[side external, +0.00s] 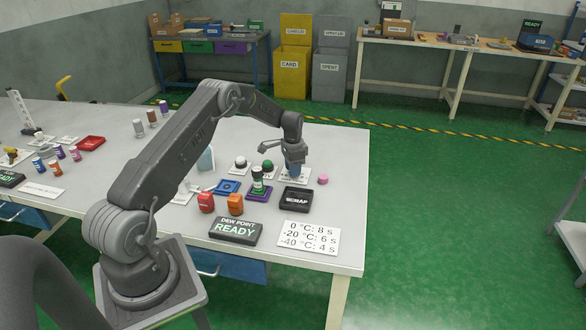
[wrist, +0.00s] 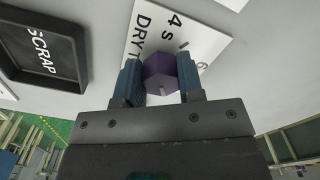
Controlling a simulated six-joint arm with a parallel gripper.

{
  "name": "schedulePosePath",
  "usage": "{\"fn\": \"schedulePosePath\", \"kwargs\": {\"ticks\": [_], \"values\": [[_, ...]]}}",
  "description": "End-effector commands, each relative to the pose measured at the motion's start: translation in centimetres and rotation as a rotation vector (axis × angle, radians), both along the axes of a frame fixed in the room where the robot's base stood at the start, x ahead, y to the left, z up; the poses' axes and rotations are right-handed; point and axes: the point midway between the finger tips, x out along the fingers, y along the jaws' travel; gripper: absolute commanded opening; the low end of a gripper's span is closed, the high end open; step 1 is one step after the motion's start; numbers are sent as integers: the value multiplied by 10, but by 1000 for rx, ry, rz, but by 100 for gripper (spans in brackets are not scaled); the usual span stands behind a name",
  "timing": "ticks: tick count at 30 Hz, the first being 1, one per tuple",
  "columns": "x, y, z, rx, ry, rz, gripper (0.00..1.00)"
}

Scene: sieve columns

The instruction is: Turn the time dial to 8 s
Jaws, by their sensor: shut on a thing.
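The time dial is a purple faceted knob (wrist: 160,68) on a white plate (wrist: 205,42) in the wrist view. The plate's print reads "4 s", part of a "6" and "DRY T", the rest cut off or hidden. A small pale mark shows on the knob's lower side, towards my gripper. My gripper (wrist: 160,80) is shut on the knob, one blue finger on each side. In the side external view my gripper (side external: 294,172) points down over the plate, behind the SCRAP tray, and hides the knob. The 8 s label is not visible.
The black SCRAP tray (side external: 296,199) stands close in front of my gripper, with a pink piece (side external: 323,179) to the right. A card (side external: 308,237) reads 0 °C: 8 s, -20 °C: 6 s, -40 °C: 4 s.

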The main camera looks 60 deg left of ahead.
Motion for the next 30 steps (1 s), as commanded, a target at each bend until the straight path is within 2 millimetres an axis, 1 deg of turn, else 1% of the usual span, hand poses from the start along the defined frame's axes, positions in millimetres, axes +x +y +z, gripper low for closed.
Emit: {"fn": "schedulePosePath", "kwargs": {"ticks": [6, 18, 19, 26, 27, 30], "values": [[-2, 0, -1, -2, 7, -39, 11], [-2, 0, -1, -1, 7, -45, 11], [-2, 0, -1, -1, 7, -45, 37], [-1, 0, -1, -1, 3, -43, 59], [-1, 0, -1, 0, 3, -42, 61], [-1, 0, 0, 0, 2, -42, 61]]}}
